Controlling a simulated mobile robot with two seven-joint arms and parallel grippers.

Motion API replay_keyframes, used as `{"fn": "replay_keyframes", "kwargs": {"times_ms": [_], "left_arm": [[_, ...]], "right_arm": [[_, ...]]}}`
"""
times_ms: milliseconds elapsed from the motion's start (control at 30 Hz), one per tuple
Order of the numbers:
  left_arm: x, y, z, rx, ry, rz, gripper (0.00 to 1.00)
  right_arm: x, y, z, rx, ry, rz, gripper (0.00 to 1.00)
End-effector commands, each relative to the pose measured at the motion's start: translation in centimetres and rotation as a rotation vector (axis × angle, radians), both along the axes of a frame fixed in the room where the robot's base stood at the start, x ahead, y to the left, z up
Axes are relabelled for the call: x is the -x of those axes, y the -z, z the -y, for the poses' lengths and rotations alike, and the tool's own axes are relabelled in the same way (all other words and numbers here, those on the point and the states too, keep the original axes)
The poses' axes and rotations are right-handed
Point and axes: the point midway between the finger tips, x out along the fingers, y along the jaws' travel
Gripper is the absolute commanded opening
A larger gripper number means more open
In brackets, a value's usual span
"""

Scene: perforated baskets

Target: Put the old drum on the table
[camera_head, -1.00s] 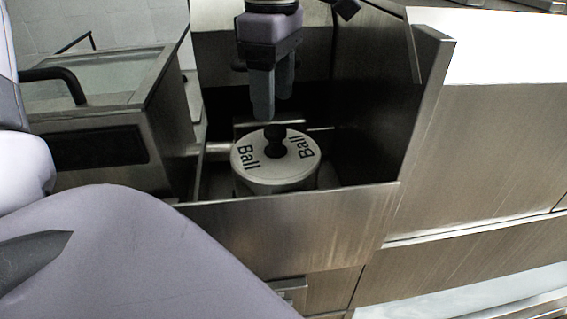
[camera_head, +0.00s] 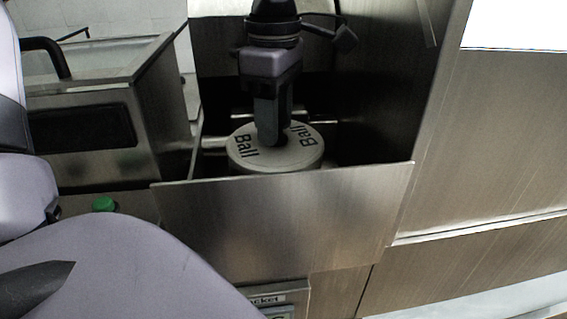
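The drum (camera_head: 243,158), a round pale container with "Ball" written twice on its lid, stands inside a steel bin (camera_head: 290,225). The bin's front wall hides most of its side. My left gripper (camera_head: 272,143) points straight down over the middle of the lid. Its fingers are at the dark knob, which they now cover. I cannot tell whether they are closed on it. My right gripper is out of view. I cannot make out a table.
Steel walls rise close to the drum on the right (camera_head: 400,90). A steel appliance (camera_head: 90,145) with a dark handle stands at left. A green button (camera_head: 103,204) shows at lower left. The bin is open above.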

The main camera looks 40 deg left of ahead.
Motion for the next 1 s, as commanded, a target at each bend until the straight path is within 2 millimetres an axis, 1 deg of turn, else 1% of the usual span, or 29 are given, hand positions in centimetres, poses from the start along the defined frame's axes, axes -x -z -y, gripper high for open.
{"fn": "replay_keyframes", "kwargs": {"times_ms": [33,67,100,133,567,1000], "left_arm": [[0.0,0.0,0.0,0.000,0.000,0.000,0.26],[0.0,0.0,0.0,0.000,0.000,0.000,0.16],[0.0,0.0,0.0,0.000,0.000,0.000,0.03],[0.0,0.0,0.0,0.000,0.000,0.000,0.00],[-0.1,-0.2,0.0,0.000,0.000,0.004,0.00],[-0.1,-1.7,0.0,0.000,0.000,0.004,0.00]], "right_arm": [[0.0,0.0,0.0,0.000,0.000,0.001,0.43],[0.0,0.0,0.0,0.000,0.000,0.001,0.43],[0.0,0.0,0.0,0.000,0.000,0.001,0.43],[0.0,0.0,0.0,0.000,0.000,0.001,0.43],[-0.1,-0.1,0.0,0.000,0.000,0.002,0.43],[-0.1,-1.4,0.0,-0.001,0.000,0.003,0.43]]}}
